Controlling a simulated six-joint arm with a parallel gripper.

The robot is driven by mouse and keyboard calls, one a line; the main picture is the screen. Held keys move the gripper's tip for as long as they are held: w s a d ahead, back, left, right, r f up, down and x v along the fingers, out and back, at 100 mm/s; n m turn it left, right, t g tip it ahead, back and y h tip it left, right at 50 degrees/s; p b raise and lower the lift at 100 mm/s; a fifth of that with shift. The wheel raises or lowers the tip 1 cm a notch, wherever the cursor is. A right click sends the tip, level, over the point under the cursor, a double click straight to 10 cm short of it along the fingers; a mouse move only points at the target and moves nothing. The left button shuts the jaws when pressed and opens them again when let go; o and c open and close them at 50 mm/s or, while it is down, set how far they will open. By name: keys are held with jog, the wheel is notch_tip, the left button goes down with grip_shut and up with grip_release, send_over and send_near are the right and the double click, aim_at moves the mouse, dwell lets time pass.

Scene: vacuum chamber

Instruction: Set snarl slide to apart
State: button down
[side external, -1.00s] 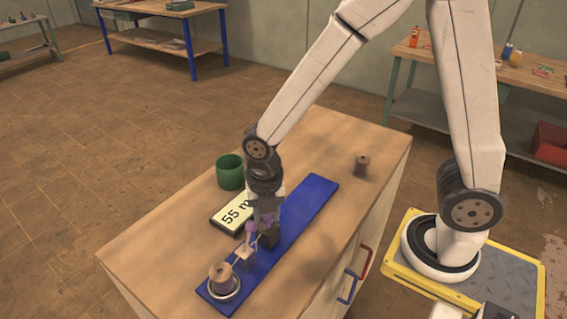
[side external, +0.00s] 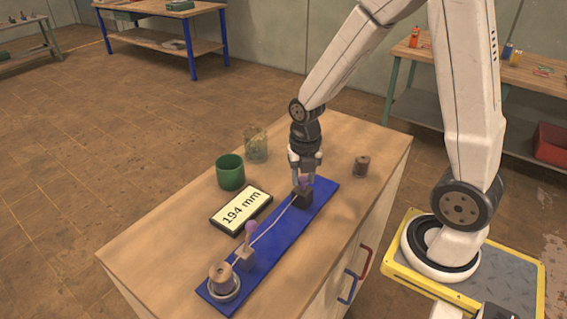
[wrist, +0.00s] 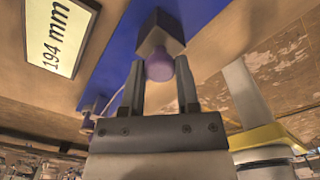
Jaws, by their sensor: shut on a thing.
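A blue board (side external: 273,243) lies on the wooden table and carries the snarl slide, a dark block (side external: 302,197) with a purple knob (wrist: 160,67). My gripper (side external: 304,180) is shut on the purple knob at the board's far end. A second, light block (side external: 244,258) with its own purple knob (side external: 251,228) stands near the other end. A pale string (side external: 272,226) runs between the two blocks. A display (side external: 241,210) beside the board reads 194 mm. It also shows in the wrist view (wrist: 57,33).
A spool in a metal ring (side external: 221,280) sits at the board's near end. A green cup (side external: 230,172) and a glass jar (side external: 256,144) stand behind the display. A brown spool (side external: 361,166) stands to the right of my gripper.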

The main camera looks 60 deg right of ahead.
jog(key=shift+d, duration=2.1)
jog(key=shift+c, duration=1.6)
grip_release()
jog(key=shift+r, duration=0.15)
notch_tip(320, 180, up, 8)
jog(key=shift+f, duration=0.25)
